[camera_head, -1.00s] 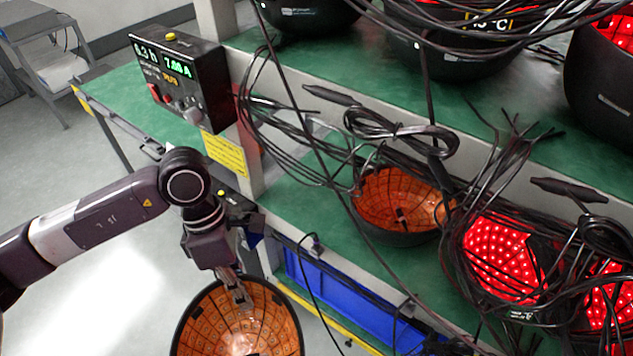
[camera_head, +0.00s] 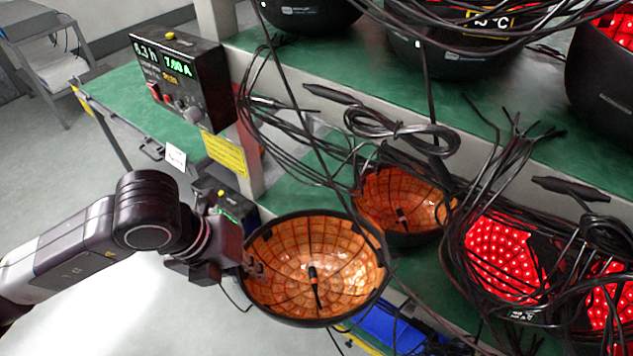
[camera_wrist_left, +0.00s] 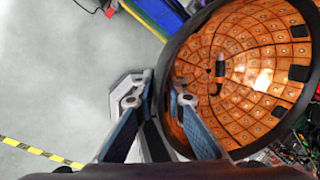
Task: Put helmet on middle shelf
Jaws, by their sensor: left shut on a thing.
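A helmet (camera_head: 345,262) with a black rim and an orange tiled inside is held with its open side facing up towards the head camera. My left gripper (camera_head: 250,266) is shut on the helmet's left rim; the fingertips are partly hidden by the rim. In the left wrist view the fingers (camera_wrist_left: 165,105) pinch the rim, and the helmet (camera_wrist_left: 245,70) fills the right side. The held helmet is in front of the green middle shelf (camera_head: 290,192) and overlaps its front edge in the picture. My right gripper does not show.
Another orange-lined helmet (camera_head: 385,190) sits on the middle shelf behind the held one. Red-lit helmets (camera_head: 500,262) stand to its right, with tangled black cables (camera_head: 400,130) over them. A control box (camera_head: 185,80) stands at the left post. A blue bin (camera_head: 395,328) is below.

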